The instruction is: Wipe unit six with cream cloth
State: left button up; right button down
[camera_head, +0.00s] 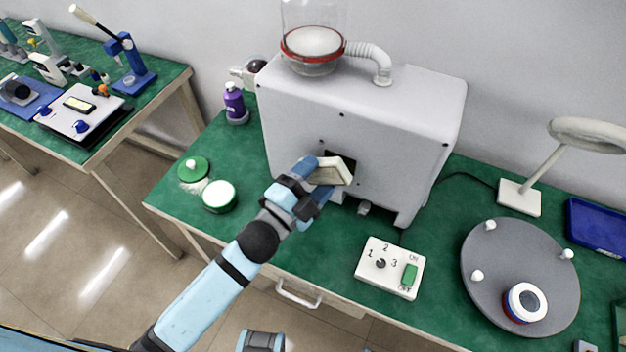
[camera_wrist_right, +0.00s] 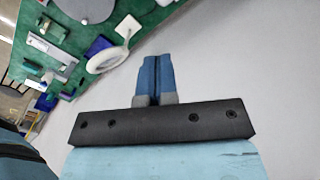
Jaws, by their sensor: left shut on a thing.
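A large white pump unit (camera_head: 400,110) stands on the green bench with a clear, red-rimmed hopper (camera_head: 313,45) on top. No number shows on it, so I cannot tell whether it is unit six. My left gripper (camera_head: 318,176) is shut on a cream, block-shaped piece (camera_head: 335,172), which looks like the folded cream cloth. It holds the piece at the dark square opening in the unit's front; whether it touches the unit is unclear. My right gripper (camera_wrist_right: 155,80) is shut and empty in the right wrist view.
A control box (camera_head: 390,268) with a dial and green switch sits in front of the unit. A grey round plate (camera_head: 520,275), lamp (camera_head: 520,195) and blue tray (camera_head: 598,228) are to the right. A green-rimmed tin (camera_head: 219,196) and purple bottle (camera_head: 235,103) stand left.

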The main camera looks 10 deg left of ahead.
aim_at(335, 184)
pick_arm(q)
jog(key=shift+w+d, duration=0.25)
jog(key=shift+w, duration=0.7)
dwell(0.6)
jog(key=shift+s+d, duration=0.3)
jog(key=shift+d, duration=0.45)
jog(key=shift+s+d, duration=0.25)
jog(key=shift+d, duration=0.5)
jog(key=shift+s+d, duration=0.2)
jog(key=shift+d, duration=0.95)
jog(key=shift+s+d, duration=0.1)
jog(key=shift+d, duration=0.25)
jog(key=shift+s+d, duration=0.1)
jog(key=shift+s, duration=0.05)
jog(key=shift+a+f, duration=0.15)
jog(key=shift+a, duration=0.05)
jog(key=shift+w+a, duration=0.3)
jog(key=shift+a, duration=0.65)
jog(key=shift+w+a+r, duration=0.1)
jog(key=shift+w+a, duration=0.15)
jog(key=shift+a, duration=0.4)
jog(key=shift+w+a+r, duration=0.1)
jog(key=shift+w+a, duration=0.15)
jog(key=shift+a, duration=0.4)
jog(key=shift+w+a, duration=0.25)
jog(key=shift+a, duration=0.4)
